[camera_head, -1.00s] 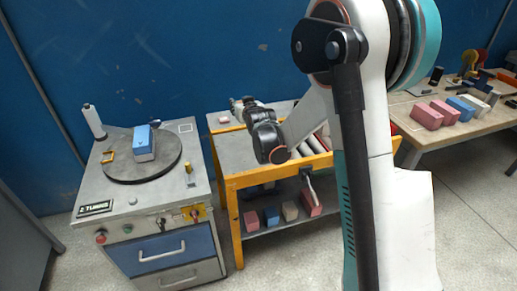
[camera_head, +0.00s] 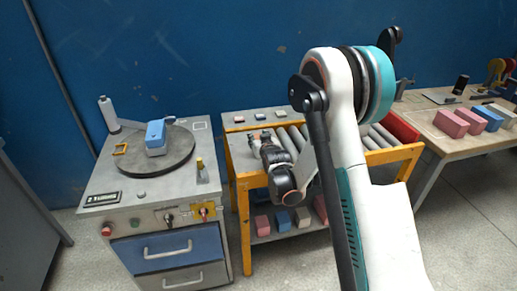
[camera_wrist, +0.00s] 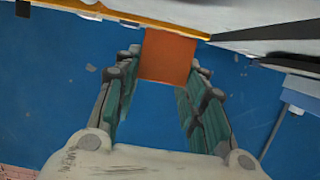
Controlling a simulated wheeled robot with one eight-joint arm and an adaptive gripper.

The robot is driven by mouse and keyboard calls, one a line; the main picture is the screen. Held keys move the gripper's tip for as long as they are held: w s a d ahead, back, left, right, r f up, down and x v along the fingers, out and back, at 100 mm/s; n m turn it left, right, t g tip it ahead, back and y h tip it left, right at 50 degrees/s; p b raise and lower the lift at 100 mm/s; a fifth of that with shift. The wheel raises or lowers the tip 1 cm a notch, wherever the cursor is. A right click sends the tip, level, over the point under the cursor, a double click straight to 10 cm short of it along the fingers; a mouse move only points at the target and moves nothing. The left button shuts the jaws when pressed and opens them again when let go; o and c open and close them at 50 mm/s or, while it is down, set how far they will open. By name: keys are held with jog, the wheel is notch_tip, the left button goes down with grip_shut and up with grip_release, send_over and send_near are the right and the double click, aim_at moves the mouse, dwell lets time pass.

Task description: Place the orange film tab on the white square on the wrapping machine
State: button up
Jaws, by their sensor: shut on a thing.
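The orange film tab (camera_wrist: 168,56) is a flat orange square between the fingertips of my gripper (camera_wrist: 164,76) in the wrist view. The gripper is shut on it. In the head view my gripper (camera_head: 254,140) is small, over the yellow cart, and the tab cannot be made out there. The wrapping machine (camera_head: 100,180) stands at the left. The white square (camera_head: 199,125) is a pale outline at the back right of its top, clear and apart from my gripper, which is to its right.
A round turntable (camera_head: 180,160) on the machine carries a blue-and-white block (camera_head: 155,137). A table with blocks (camera_head: 452,122) is at right.

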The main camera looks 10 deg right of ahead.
notch_tip(320, 180, down, 4)
jog(key=shift+b, duration=0.7)
jog(key=shift+r, duration=0.1)
jog(key=o, duration=1.1)
